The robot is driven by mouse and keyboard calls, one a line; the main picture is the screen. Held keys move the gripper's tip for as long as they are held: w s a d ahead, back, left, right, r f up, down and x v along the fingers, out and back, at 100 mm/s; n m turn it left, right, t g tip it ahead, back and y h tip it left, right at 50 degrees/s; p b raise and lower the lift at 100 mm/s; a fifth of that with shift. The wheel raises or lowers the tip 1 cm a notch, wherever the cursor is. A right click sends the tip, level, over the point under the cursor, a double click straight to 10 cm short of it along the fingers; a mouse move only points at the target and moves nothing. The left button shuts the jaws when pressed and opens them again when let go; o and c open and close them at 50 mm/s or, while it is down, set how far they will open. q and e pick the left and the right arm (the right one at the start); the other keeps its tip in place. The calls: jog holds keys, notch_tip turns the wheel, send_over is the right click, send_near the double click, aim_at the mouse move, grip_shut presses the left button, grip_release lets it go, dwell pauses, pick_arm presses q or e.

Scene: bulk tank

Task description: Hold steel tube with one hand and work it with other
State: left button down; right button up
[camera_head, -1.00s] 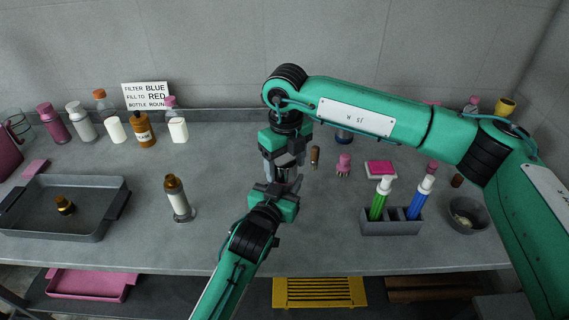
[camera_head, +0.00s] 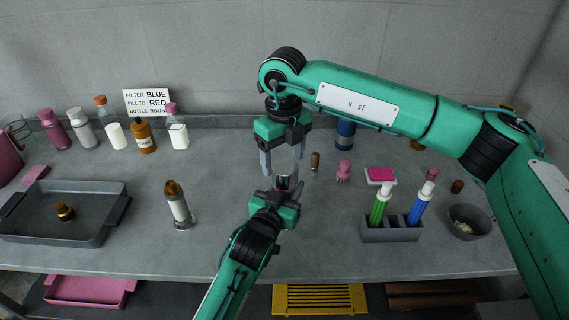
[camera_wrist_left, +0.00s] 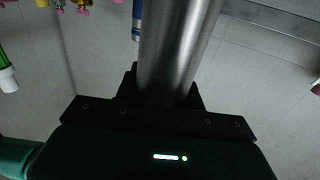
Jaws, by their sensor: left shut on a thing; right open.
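The steel tube (camera_wrist_left: 178,45) is a shiny round metal cylinder. It rises out of the jaws of my left gripper in the left wrist view. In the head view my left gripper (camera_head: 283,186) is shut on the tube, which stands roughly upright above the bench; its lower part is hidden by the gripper. My right gripper (camera_head: 283,160) points down from above, directly over the left one. Its two fingers are spread apart, one on each side of the tube's upper end, without visibly gripping it.
A grey tray (camera_head: 100,233) lies far left. A grey holder (camera_head: 390,233) with green and blue tubes and a dark bowl (camera_head: 468,220) are at right. Several bottles line the back left. The bench front centre-left is clear.

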aim_at(285, 166)
notch_tip(285, 166, up, 2)
jog(key=m, duration=0.4)
jog(key=shift+w+d+m, duration=0.15)
jog(key=shift+m, duration=0.15)
jog(key=m, duration=0.1)
jog(key=r+m, duration=0.1)
jog(key=m, duration=0.1)
jog(key=shift+f, duration=3.9)
jog(key=c, duration=1)
jog(key=n, duration=0.6)
jog(key=shift+d+n, duration=0.1)
jog(key=shift+n, duration=0.2)
jog(key=o, duration=1)
jog(key=shift+o, duration=0.4)
